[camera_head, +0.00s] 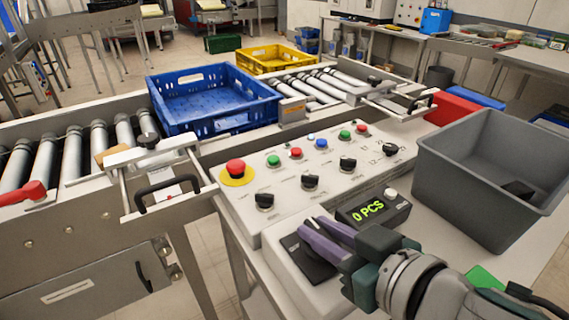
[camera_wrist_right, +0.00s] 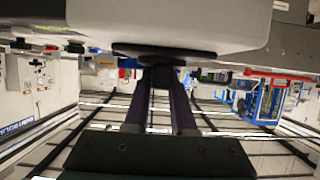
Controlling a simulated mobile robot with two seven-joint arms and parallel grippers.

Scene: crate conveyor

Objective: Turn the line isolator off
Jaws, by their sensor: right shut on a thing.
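A sloped control panel (camera_head: 290,190) carries several black rotary knobs, coloured push buttons and a red emergency stop (camera_head: 236,169) on a yellow disc. Its labels are too small to read, so I cannot tell which switch is the line isolator. My right gripper (camera_head: 311,229) has purple fingers low over the box in front of the panel, beside a black plate (camera_head: 308,264). In the right wrist view the fingers (camera_wrist_right: 160,85) are closed around a small dark thing (camera_wrist_right: 161,74), close to a dark flat shape under a pale body. What it is stays unclear. My left gripper is out of view.
A counter display (camera_head: 369,210) reads 0 PCS. A grey bin (camera_head: 475,195) stands close on the right. A blue crate (camera_head: 212,97) and a yellow crate (camera_head: 277,57) sit behind the panel. A red handle (camera_head: 22,193) lies at the far left.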

